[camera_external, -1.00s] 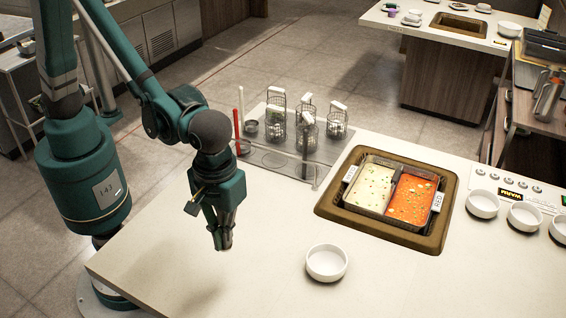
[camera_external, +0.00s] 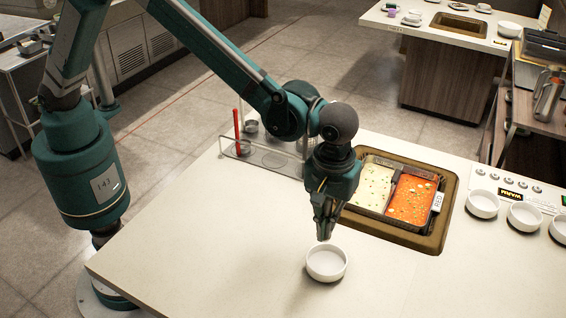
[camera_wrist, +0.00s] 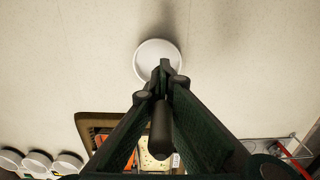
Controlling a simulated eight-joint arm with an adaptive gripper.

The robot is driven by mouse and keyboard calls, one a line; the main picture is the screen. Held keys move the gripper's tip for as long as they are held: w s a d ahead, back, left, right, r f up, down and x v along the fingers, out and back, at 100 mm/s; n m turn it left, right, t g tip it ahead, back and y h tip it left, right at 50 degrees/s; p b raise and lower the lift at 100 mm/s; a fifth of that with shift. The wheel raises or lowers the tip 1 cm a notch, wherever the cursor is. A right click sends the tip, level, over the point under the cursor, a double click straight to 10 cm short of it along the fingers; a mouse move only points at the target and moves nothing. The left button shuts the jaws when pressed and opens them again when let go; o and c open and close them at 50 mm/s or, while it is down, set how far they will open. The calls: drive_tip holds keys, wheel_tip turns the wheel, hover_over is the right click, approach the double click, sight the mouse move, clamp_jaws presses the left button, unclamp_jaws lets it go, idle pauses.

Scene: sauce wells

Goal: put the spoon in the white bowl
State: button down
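The white bowl (camera_external: 327,274) stands empty on the near counter, and it also shows in the wrist view (camera_wrist: 146,58). My gripper (camera_external: 323,237) points down just above the bowl's far rim. Its fingertips (camera_wrist: 164,66) come together over the bowl in the wrist view, and no spoon is clearly seen between them. A dark rounded piece shows between the fingers, and I cannot tell what it is. I cannot make out a spoon for certain. A red handle (camera_external: 237,124) stands upright in the rack at the back left.
A divided pot of white and red soup (camera_external: 411,199) sits sunk in a brown surround (camera_external: 437,232) behind my gripper, partly hidden. Several more white bowls (camera_external: 483,204) stand at right. The wire baskets behind the rack (camera_external: 232,152) are mostly hidden by my arm. The counter's left front is clear.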

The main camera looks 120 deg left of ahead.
drive_tip(key=shift+w+a, duration=0.6)
drive_tip(key=shift+a, duration=0.05)
drive_tip(key=shift+f, duration=0.3)
drive_tip(key=b, duration=0.4)
hover_over(328, 270)
drive_tip(key=shift+f, duration=6.25)
drive_tip(key=c, duration=2.6)
unclamp_jaws()
drive_tip(key=shift+s, duration=0.1)
